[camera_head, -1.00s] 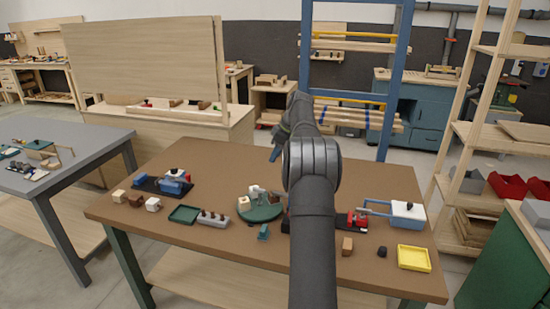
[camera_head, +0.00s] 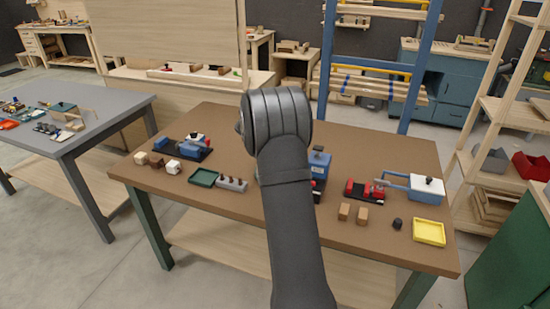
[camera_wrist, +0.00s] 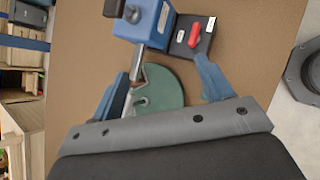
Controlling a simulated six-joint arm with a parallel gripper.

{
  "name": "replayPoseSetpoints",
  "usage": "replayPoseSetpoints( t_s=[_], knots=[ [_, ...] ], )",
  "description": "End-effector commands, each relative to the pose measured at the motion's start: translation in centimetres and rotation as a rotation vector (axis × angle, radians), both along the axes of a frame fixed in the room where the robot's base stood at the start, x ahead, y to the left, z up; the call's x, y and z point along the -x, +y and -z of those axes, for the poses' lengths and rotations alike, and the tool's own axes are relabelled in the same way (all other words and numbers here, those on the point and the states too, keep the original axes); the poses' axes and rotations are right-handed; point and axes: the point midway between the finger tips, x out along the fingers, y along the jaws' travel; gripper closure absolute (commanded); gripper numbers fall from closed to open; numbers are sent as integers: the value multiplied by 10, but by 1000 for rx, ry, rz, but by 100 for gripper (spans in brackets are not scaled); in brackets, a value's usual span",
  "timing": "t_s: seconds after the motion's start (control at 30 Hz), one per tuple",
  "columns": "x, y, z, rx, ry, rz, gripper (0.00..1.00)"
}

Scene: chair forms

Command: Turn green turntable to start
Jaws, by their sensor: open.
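The green turntable (camera_wrist: 168,92) is a flat green disc on the brown tabletop, seen in the wrist view between my gripper's fingers and partly covered by them. A grey metal bracket (camera_wrist: 143,78) lies over its left part. My gripper (camera_wrist: 163,68) is open, its two blue fingers apart on either side of the disc, with nothing between them that I can see gripped. Whether a finger touches the disc or bracket I cannot tell. In the head view my arm hides the turntable and gripper.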

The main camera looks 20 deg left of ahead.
Motion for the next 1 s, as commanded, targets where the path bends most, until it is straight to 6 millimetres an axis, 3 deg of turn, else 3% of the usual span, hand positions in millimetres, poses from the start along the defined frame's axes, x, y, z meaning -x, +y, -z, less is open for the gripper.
replayPoseSetpoints(
  t_s=[0.4,0.6,0.77,1.0],
  knots=[
    [67,80,3,421,-205,-673,27],
    [87,101,6,488,-235,-831,27],
    [80,102,11,497,-238,-848,27],
    [39,95,28,496,-237,-845,27]
  ],
)
